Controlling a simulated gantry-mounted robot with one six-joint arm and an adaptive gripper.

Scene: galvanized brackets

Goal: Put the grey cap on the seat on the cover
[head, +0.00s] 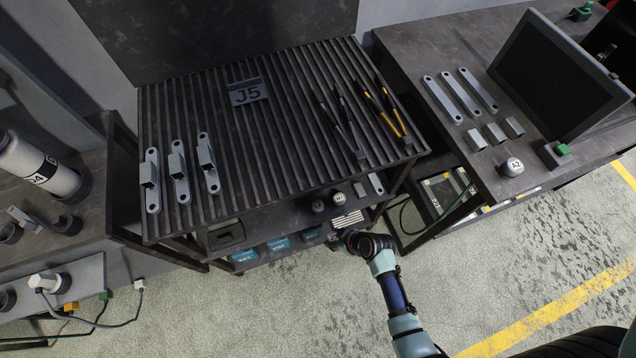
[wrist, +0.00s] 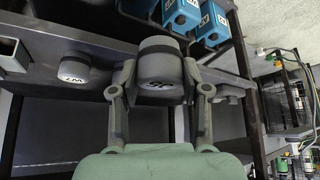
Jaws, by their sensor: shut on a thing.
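A grey cap (wrist: 158,62) with dark lettering sits between the two fingers of my gripper (wrist: 158,80) in the wrist view. My gripper is shut on it, beside the shelf. In the head view my gripper (head: 343,240) is at the front of the slatted cart's lower shelf, and the held cap cannot be made out there. I cannot tell for certain which part is the cover or its seat. A grey panel (head: 85,272) with round fittings stands at the lower left of the head view.
The slatted cart (head: 270,130) carries brackets (head: 209,165) and pliers (head: 385,105). Other caps (head: 318,206) stand on its lower shelf, one (wrist: 72,68) left of my gripper in the wrist view. Blue bins (head: 278,244) hang below. The right bench (head: 440,60) holds a monitor (head: 560,75).

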